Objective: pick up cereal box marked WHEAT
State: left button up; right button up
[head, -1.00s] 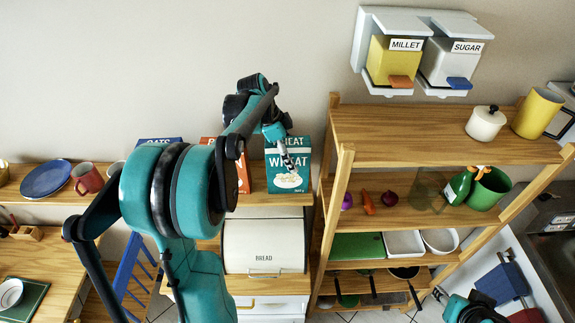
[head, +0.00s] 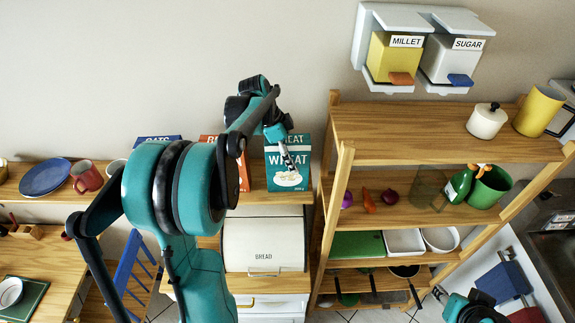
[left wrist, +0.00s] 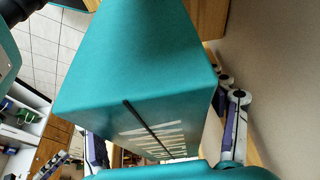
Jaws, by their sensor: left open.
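The teal cereal box marked WHEAT (head: 290,181) stands upright on the wooden shelf above the bread bin. My left gripper (head: 285,152) is at its upper part, with one finger showing across the front face. In the left wrist view the teal box (left wrist: 135,75) fills the middle, with a finger on each side of it. The left gripper (left wrist: 165,138) is open around the box; whether a finger touches it I cannot tell. My right arm shows only partly at the lower right of the head view, and its gripper is not visible.
A red box (head: 241,170) stands just left of the WHEAT box, and a box marked OATS (head: 158,138) is further left, both partly hidden by my arm. The bread bin (head: 262,243) is below. A wooden shelf unit (head: 440,150) stands close on the right.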

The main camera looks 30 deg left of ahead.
pick_arm(q)
jog(key=c, duration=1.6)
jog(key=shift+r, duration=0.1)
